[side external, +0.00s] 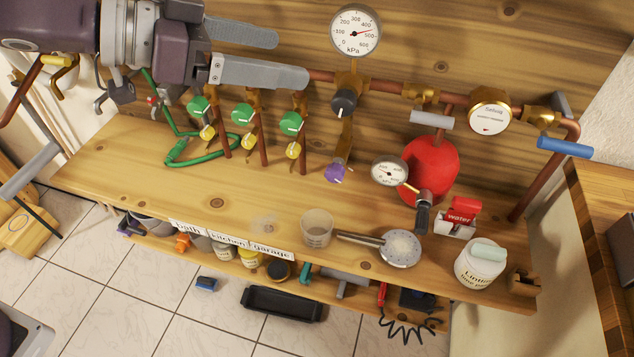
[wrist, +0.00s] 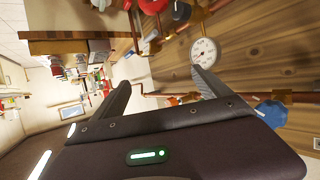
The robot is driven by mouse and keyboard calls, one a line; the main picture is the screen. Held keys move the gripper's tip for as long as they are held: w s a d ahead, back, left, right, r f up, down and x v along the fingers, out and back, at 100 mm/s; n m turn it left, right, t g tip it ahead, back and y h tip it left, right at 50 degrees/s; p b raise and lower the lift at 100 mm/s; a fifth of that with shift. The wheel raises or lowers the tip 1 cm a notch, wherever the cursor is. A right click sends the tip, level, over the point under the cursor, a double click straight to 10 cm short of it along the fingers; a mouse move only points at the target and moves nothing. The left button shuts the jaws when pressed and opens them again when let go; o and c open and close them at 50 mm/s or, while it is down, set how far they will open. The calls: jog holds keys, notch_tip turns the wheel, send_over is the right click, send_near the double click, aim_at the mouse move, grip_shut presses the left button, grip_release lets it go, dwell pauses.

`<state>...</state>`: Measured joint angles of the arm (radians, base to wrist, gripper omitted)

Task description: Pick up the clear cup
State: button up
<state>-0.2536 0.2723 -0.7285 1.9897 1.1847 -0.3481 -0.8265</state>
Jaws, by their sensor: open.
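A clear cup (side external: 317,229) stands upright on the wooden bench, near its front edge, in the side external view. A very faint, see-through shape lies to its left on the bench; I cannot tell what it is. My gripper (side external: 292,58) is at the upper left, high above the bench and well away from the cup. Its two grey fingers are spread apart with nothing between them. In the wrist view my gripper (wrist: 161,80) also shows its fingers apart, and the cup is not seen there.
A metal pan-like tool (side external: 400,249) lies just right of the cup, its handle pointing at it. A white jar (side external: 480,262) and a red tank (side external: 430,168) stand farther right. Copper pipes with green valves (side external: 242,113) and a pressure gauge (side external: 356,32) run behind the bench.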

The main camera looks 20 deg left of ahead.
send_near(317, 228)
jog(key=w+d+f, duration=0.2)
jog(key=w+f, duration=0.1)
jog(key=shift+w, duration=0.1)
jog(key=x, duration=0.7)
jog(key=shift+w+a+f, duration=0.1)
jog(key=shift+f, duration=0.3)
jog(key=c, duration=1.5)
jog(key=shift+c, duration=0.2)
jog(key=shift+r, duration=0.15)
